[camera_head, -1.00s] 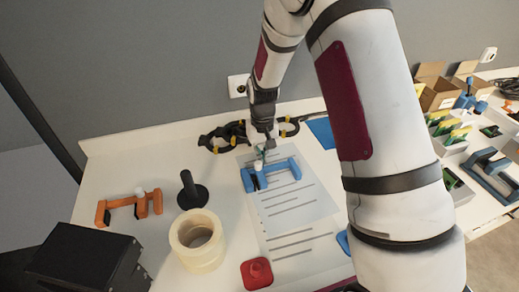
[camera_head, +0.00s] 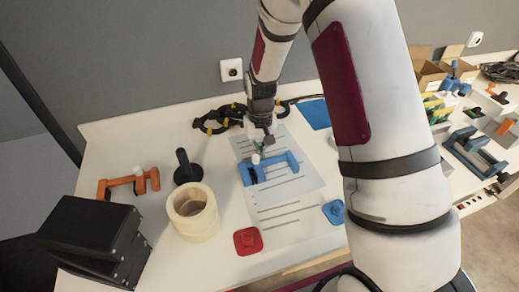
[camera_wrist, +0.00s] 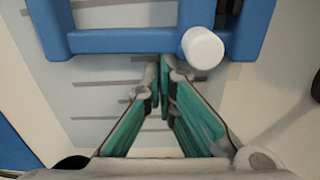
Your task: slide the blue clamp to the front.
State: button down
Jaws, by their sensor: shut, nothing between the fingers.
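The blue clamp (camera_head: 270,170) lies on the lined paper sheet (camera_head: 284,212) on the white table, with a white knob (camera_head: 256,159) near one end. In the wrist view the clamp's blue bar (camera_wrist: 130,41) crosses the top, with the white knob (camera_wrist: 203,47) at its right part. My gripper (camera_head: 260,145) is at the clamp's far side, low over the sheet. In the wrist view the green-padded fingers (camera_wrist: 164,68) are shut and empty, their tips just short of the bar. I cannot tell whether they touch it.
An orange clamp (camera_head: 128,183), a black spindle (camera_head: 188,168) and a tape roll (camera_head: 193,212) stand on the left. A red piece (camera_head: 248,241) and a blue piece (camera_head: 334,212) lie near the front edge. A black headset-like object (camera_head: 219,119) lies behind. The sheet's front part is clear.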

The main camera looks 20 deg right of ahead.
jog(key=s+p, duration=0.3)
jog(key=s, duration=0.6)
jog(key=shift+s, duration=0.3)
jog(key=shift+w, duration=0.1)
jog(key=w, duration=0.4)
jog(key=shift+w+r+b, duration=0.2)
jog(key=shift+r+b, duration=0.1)
notch_tip(320, 180, up, 8)
notch_tip(320, 180, up, 10)
jog(key=t+p, duration=0.1)
jog(key=p, duration=0.1)
send_over(271, 182)
jog(key=s+r+t+p, duration=0.1)
jog(key=s+r, duration=0.4)
jog(key=r, duration=0.4)
jog(key=s+r+t+p, duration=0.1)
jog(key=s+r, duration=0.3)
jog(key=s, duration=0.4)
jog(key=s+r+t+p, duration=0.1)
jog(key=s+r, duration=0.4)
jog(key=s, duration=0.3)
jog(key=shift+s+d+r, duration=0.25)
jog(key=shift+d+r, duration=0.05)
jog(key=shift+d, duration=0.05)
